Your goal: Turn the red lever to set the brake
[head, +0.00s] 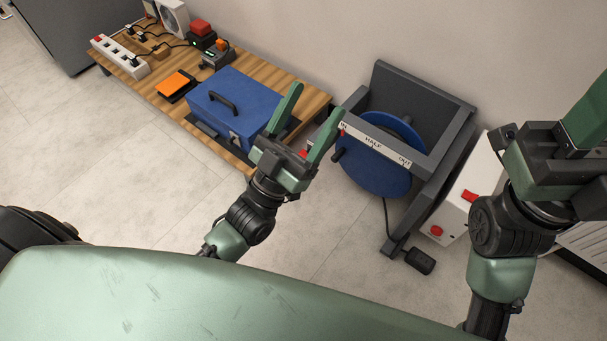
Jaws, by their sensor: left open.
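My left gripper (317,100) is open and empty, its two green fingers pointing up and away in front of the reel frame. A grey frame (425,92) holds a blue reel (372,175). A white label strip (373,143) on its front bar reads HALF and OUT; its left end is partly hidden. A small red piece (304,154) shows between the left fingers, and a red spot shows at the strip's left end by the right-hand finger. These may be parts of the red lever; its full shape is hidden. My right gripper (555,165) is at the right edge, fingers cut off.
A white box (456,213) with a red switch and red knob stands right of the reel. A wooden board (270,75) at left carries a blue case (236,100), an orange pedal (173,83) and a power strip (120,57). A black pedal (420,260) lies on the floor.

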